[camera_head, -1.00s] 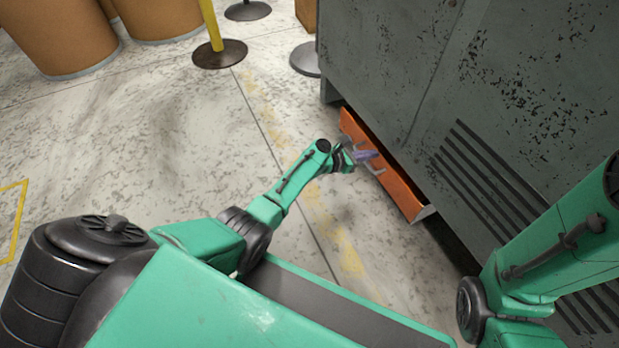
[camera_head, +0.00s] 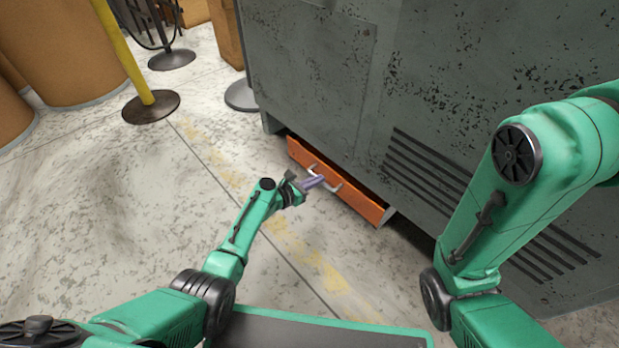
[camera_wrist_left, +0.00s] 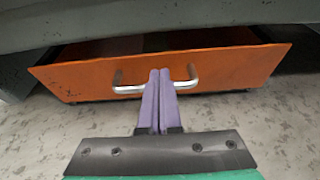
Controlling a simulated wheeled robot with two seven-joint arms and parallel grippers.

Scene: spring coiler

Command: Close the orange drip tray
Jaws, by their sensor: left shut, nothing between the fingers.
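The orange drip tray (camera_head: 356,196) sticks out a little from under the grey machine, low by the floor. In the left wrist view the tray front (camera_wrist_left: 225,69) spans most of the picture, with a dark gap open behind its top edge. A silver handle (camera_wrist_left: 127,89) is fixed to the front. My left gripper (camera_head: 316,181) is shut and empty, its purple fingers (camera_wrist_left: 158,85) together at the middle of the handle. I cannot tell whether they touch the tray front. My right arm shows at the right, but its gripper is out of view.
The grey machine (camera_head: 330,80) stands over the tray, with a vented panel at the right. A yellow post on a dark base (camera_head: 151,107) and brown drums (camera_head: 65,50) stand at the back left. The floor left of the tray is clear.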

